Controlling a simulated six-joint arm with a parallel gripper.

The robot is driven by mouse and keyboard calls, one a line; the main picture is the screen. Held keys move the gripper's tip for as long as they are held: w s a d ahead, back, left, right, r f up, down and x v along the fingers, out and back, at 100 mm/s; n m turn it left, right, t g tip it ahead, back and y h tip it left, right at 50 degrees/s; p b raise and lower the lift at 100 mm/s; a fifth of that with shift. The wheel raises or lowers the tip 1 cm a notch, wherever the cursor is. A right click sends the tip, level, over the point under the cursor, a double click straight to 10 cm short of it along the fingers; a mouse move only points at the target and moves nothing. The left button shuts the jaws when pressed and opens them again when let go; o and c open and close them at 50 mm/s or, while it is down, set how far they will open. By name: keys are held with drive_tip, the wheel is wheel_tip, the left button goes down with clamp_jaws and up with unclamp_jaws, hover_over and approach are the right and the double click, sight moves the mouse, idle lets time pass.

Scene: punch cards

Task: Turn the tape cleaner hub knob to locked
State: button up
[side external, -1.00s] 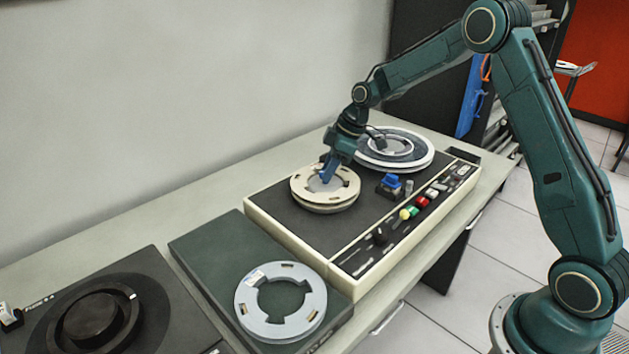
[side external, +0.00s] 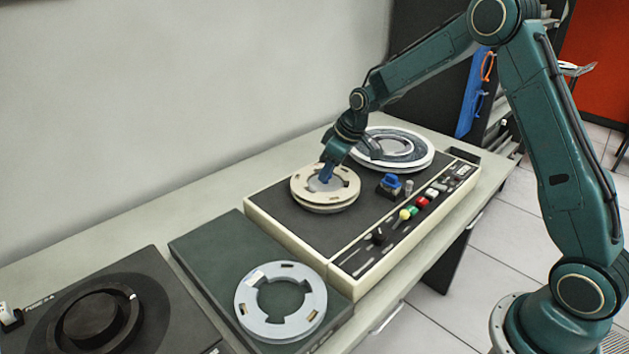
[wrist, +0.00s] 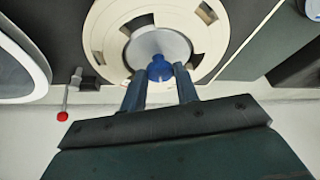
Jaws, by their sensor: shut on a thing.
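The tape cleaner (side external: 290,215) is a cream-edged box with a dark top on the bench. A cream reel (side external: 344,192) sits on its left hub. The hub has a grey disc (wrist: 160,42) with a blue knob (wrist: 160,69) at its middle. My gripper (wrist: 160,80) is shut on the blue knob, one finger on each side of it. In the side view my gripper (side external: 327,174) reaches down to the hub and hides most of the knob.
A grey-white reel (side external: 405,149) lies on the cleaner's far hub. A blue part (side external: 389,183) and coloured buttons (side external: 422,202) line the front. A grey ring (side external: 245,302) lies on a dark green box to the left, beside a black unit (side external: 150,300). A red-tipped lever (wrist: 62,116) shows in the wrist view.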

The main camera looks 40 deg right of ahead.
drive_tip(key=m, duration=0.1)
drive_tip(key=m+h, duration=0.1)
drive_tip(key=m, duration=0.2)
drive_tip(key=shift+a+m+h, duration=0.25)
drive_tip(key=shift+m+h, duration=0.05)
drive_tip(key=shift+h, duration=0.1)
drive_tip(key=m, duration=0.2)
drive_tip(key=m+h, duration=0.1)
drive_tip(key=m, duration=0.1)
drive_tip(key=shift+w+a+h, duration=0.1)
drive_tip(key=shift+h, duration=0.2)
drive_tip(key=shift+m, duration=0.4)
drive_tip(key=o, duration=1)
drive_tip(key=shift+c, duration=0.2)
drive_tip(key=shift+r, duration=0.1)
drive_tip(key=v, duration=1.3)
drive_tip(key=shift+a+r, duration=0.15)
drive_tip(key=shift+r, duration=0.15)
